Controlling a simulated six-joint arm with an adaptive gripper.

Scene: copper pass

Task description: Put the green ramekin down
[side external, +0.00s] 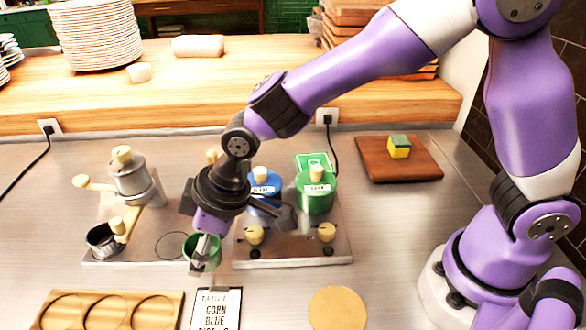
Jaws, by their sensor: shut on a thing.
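The green ramekin (214,257) is in the side external view, left of centre. My gripper (203,249) points down and is shut on the ramekin at its near left side. The ramekin looks roughly upright. It is by the right front edge of the left metal plate (104,262); I cannot tell whether it touches anything below. My gripper covers part of it.
A wooden board (70,314) with round recesses lies at the front left, beside an order card (215,310). A round tan mat (337,308) lies right of the card. Behind stand a grinder-like device (130,178), a blue pot (264,185) and a green pot (316,193).

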